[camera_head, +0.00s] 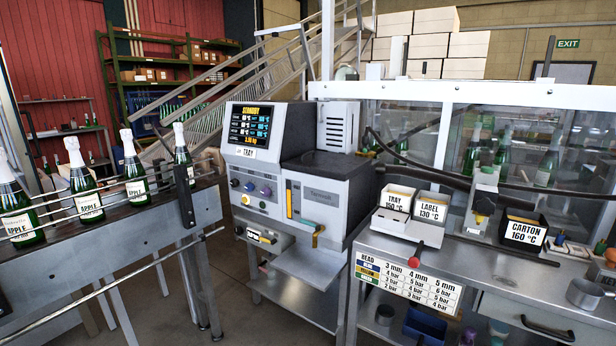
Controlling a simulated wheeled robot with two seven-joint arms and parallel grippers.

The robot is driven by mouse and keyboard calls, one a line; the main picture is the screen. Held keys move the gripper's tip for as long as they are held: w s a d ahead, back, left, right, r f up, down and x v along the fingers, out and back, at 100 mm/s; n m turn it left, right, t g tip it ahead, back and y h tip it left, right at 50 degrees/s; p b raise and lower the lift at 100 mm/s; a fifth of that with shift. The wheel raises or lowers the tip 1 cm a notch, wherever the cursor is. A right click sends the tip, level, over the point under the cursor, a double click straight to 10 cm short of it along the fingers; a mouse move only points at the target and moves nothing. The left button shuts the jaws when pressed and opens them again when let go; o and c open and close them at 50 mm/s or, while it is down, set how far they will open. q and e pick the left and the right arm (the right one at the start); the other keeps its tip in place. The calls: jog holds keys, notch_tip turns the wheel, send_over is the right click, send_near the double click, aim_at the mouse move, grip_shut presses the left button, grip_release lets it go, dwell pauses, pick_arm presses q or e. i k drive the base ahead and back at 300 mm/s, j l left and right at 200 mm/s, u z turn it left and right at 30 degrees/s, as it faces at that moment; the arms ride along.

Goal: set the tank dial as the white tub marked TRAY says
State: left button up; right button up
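A white tub marked TRAY 150 °C (397,200) stands on the steel bench at centre right. The grey machine (330,190) stands left of it, with a dark screen (250,125) headed STANDBY; its smaller readings are too small to read surely. A TRAY tag (245,152) sits below the screen. A lower panel (260,237) carries more controls. I cannot tell which one is the tank dial or its setting. Neither gripper is in view.
A white LABEL 130 °C tub (432,207) and a black CARTON 160 °C tub (523,232) share the bench. A bead chart (408,282) hangs on its front. A conveyor with green bottles (86,190) runs along the left. Floor shows between conveyor and machine.

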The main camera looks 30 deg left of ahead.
aim_at(234, 183)
jog(key=u, duration=1.5)
jog(key=i+z, duration=0.1)
jog(key=i, duration=0.5)
